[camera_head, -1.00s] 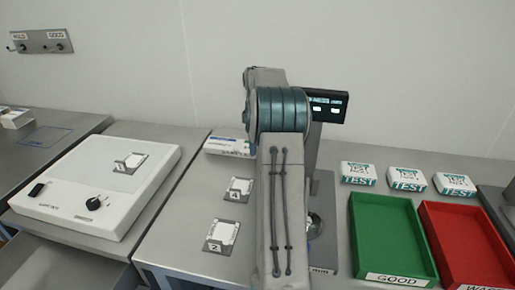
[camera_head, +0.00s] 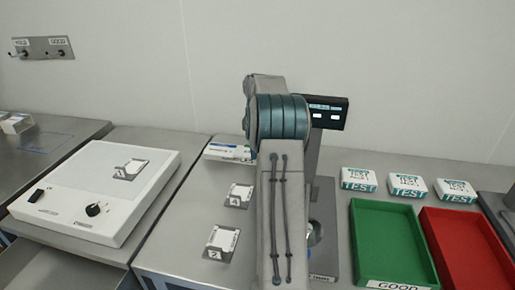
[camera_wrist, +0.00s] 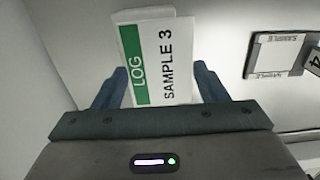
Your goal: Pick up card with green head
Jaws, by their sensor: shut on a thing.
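A white card with a green band reading LOG and the text SAMPLE 3 (camera_wrist: 175,65) stands between the two blue fingers in the wrist view. My gripper (camera_wrist: 157,86) is shut on this card, with one finger at each side. In the head view my arm hides both the gripper and the card, so the card's height there cannot be told.
Clipped sample holders (camera_head: 238,196) (camera_head: 222,243) lie on the middle table left of my arm. A white device (camera_head: 75,205) stands further left. A black display (camera_head: 328,110) stands behind my arm. Green (camera_head: 385,235) and red (camera_head: 465,240) trays and several TEST boxes (camera_head: 407,187) are right.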

